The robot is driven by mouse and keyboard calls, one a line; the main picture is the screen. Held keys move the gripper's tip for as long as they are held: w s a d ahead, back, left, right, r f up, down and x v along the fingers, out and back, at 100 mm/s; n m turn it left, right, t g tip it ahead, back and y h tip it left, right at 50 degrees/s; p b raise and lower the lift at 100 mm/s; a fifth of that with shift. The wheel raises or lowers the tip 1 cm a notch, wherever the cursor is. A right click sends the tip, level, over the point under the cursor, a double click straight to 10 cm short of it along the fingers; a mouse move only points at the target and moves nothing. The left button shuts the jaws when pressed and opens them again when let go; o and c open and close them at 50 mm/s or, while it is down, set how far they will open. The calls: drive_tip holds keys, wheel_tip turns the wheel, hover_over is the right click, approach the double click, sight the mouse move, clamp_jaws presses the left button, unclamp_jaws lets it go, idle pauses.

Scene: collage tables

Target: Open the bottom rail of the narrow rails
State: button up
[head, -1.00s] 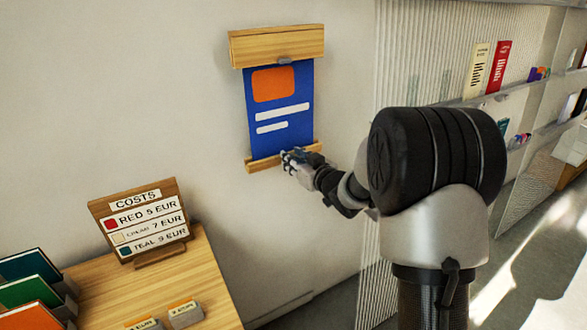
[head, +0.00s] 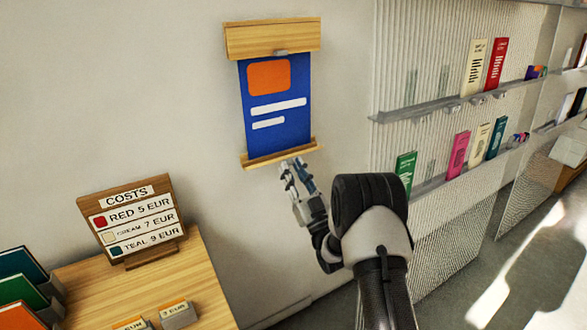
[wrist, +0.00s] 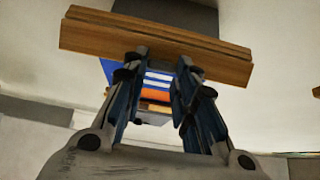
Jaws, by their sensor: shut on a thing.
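The narrow rails hold a blue poster (head: 275,105) with an orange block and white bars on the wall. The wooden top rail (head: 272,38) has a small grey clip at its lower edge. The thin wooden bottom rail (head: 262,158) runs along the poster's lower edge; it crosses the upper wrist view (wrist: 155,38). My gripper (head: 297,168) is at the right half of the bottom rail, from below. In the wrist view its fingertips (wrist: 163,65) overlap the rail's edge, and it is shut on the rail. The exact contact is hidden.
A wooden table (head: 185,275) at lower left carries a costs sign (head: 133,220), small card holders and coloured folders (head: 25,280). A ribbed panel with clear shelves (head: 450,100) of leaflets stands to the right. The wall beside the poster is bare.

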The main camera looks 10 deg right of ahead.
drive_tip(key=shift+f+t, duration=0.25)
drive_tip(key=shift+t, duration=0.15)
drive_tip(key=shift+o, duration=0.2)
drive_tip(key=o, duration=1)
drive_tip(key=shift+w, duration=0.1)
drive_tip(key=shift+o, duration=0.2)
wheel_tip(320, 180, up, 10)
